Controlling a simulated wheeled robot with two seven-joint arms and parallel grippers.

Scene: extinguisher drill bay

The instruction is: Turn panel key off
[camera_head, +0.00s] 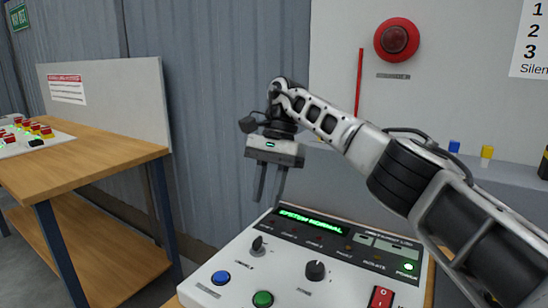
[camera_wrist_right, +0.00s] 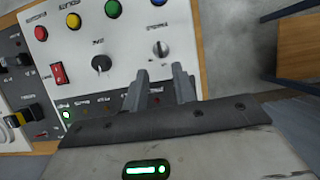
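The white control panel (camera_head: 287,287) stands at the bottom of the head view with a lit green display (camera_head: 313,222) reading "SYSTEM NORMAL". Its small key switch (camera_head: 257,244) is on the panel's left side; it also shows in the right wrist view (camera_wrist_right: 160,48), just beyond the fingertips. My right gripper (camera_head: 267,201) points down above and behind the key switch, apart from it. Its two fingers (camera_wrist_right: 160,73) are parted with nothing between them. My left gripper is not in view.
A black knob (camera_head: 315,271) sits right of the key switch. Blue (camera_head: 220,278) and green (camera_head: 263,299) buttons and a red rocker switch (camera_head: 382,298) are nearer the front. A wooden workbench (camera_head: 90,160) stands left, across a gap. A red alarm (camera_head: 396,40) is on the wall.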

